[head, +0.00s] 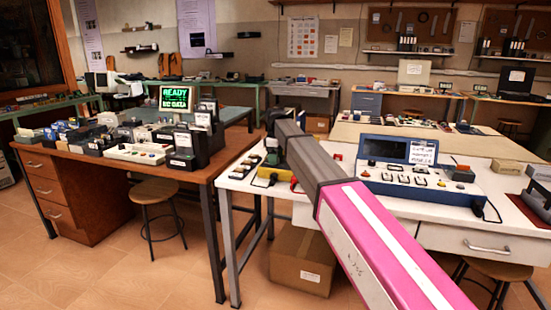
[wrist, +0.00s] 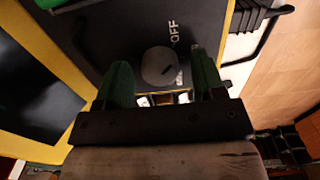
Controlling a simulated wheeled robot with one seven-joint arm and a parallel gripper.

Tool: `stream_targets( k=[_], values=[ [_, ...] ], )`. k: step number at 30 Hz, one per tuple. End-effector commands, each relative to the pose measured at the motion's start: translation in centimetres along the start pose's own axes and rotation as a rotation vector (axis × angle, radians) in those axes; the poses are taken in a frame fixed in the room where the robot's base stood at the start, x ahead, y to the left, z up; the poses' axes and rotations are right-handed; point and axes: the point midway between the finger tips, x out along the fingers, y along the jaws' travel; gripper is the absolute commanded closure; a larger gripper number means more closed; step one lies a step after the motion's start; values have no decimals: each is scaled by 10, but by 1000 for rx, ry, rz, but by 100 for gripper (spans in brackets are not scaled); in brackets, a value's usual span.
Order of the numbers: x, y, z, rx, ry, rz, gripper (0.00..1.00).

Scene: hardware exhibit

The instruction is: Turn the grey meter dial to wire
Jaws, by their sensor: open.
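The grey meter dial (wrist: 158,66) is a round knob on the dark face of a yellow-edged meter (wrist: 115,30) in the wrist view. A short dark mark shows at the dial's right side, and the word OFF is printed beyond it, turned sideways. My gripper (wrist: 162,84) has two green fingers, spread apart, one on each side of the dial. I cannot tell whether they touch it. A wire label is not readable here.
A blue and white console (head: 425,185) stands on the white table (head: 300,212) right of my arm. Small devices lie left of it. A brown desk (head: 190,172) with many parts stands further left. A cardboard box (head: 302,262) and stools are below.

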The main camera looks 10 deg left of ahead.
Motion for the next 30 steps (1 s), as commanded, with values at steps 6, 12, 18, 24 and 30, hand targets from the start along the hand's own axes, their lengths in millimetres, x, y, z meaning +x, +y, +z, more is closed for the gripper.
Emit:
stream_targets(
  k=[6, 12, 18, 24, 30],
  values=[
    [0, 0, 0, 0, 0, 0, 50],
    [0, 0, 0, 0, 0, 0, 86],
    [-1, 0, 0, 15, 0, 0, 86],
    [-1, 0, 0, 88, 0, 0, 86],
    [-1, 0, 0, 234, 0, 0, 86]
  ],
)
